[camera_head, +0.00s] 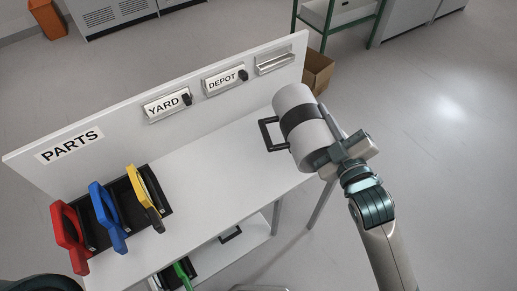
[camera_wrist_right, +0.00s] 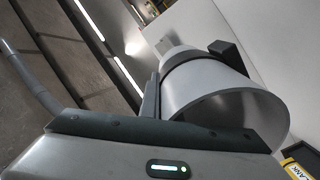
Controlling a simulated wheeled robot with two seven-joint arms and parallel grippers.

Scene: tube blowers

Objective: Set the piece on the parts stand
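The piece looks like a light grey hollow cylinder (camera_head: 292,100) with a black band and a black loop handle. In the head view my right gripper (camera_head: 336,150) is at its lower right end, seemingly closed on the wall. The wrist view shows the open end of the cylinder (camera_wrist_right: 225,105) close to the gripper, with one finger along its side; the other finger is hidden. The cylinder is tilted over the right end of the parts stand (camera_head: 215,165), a white table with a back board marked PARTS. My left gripper is not in view.
Red (camera_head: 68,235), blue (camera_head: 107,217) and yellow (camera_head: 143,195) handled tools sit in black holders at the stand's left end. The back board carries YARD (camera_head: 165,105) and DEPOT (camera_head: 222,81) plates. The middle of the top is clear. A cardboard box (camera_head: 318,70) stands behind.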

